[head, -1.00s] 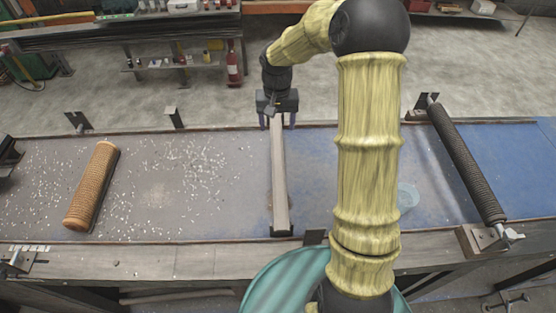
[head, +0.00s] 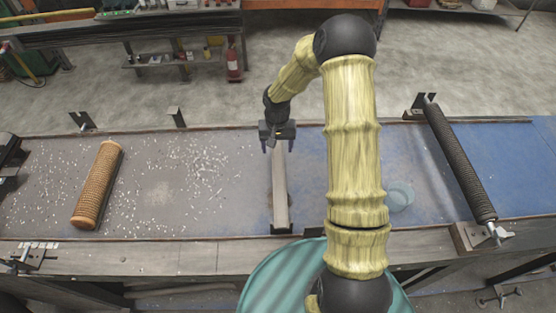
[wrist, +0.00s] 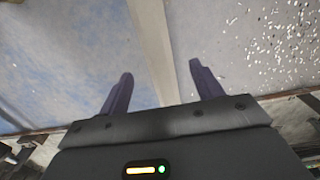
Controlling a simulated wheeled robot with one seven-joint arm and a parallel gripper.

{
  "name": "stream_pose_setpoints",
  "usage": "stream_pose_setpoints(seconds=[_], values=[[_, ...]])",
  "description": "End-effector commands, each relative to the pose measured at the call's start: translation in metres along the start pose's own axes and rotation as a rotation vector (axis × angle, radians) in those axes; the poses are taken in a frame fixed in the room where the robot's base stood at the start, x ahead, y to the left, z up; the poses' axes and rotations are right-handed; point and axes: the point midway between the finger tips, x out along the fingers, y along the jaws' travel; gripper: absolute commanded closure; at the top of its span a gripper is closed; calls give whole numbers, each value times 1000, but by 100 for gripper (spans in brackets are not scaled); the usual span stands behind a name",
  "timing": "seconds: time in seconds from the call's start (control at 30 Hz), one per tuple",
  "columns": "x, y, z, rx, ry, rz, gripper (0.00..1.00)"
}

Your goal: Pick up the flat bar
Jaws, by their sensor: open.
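The flat bar (head: 281,195) is a long, narrow grey-beige strip lying on the workbench, running from near the front edge toward the back. It also shows in the wrist view (wrist: 152,40), running down between the two fingers. My gripper (head: 278,148) is over the far part of the bar, with its purple fingers spread. In the wrist view my gripper (wrist: 158,82) is open and empty, one finger on each side of the bar. The gap in height between fingers and bar is hard to tell. The bar's far end is hidden by my gripper.
An orange mesh roll (head: 97,185) lies on the left of the bench among scattered white bits.

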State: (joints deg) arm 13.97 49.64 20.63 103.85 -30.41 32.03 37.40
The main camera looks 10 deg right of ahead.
Motion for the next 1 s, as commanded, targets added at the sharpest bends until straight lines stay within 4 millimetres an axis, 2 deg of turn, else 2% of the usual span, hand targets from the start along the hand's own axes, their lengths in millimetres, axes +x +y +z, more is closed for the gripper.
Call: stream_pose_setpoints(seconds=[0.17,0.57,1.0], values=[[7,1,2,1,-4,1,35],[49,2,3,0,-2,0,35],[52,2,3,0,0,0,35]])
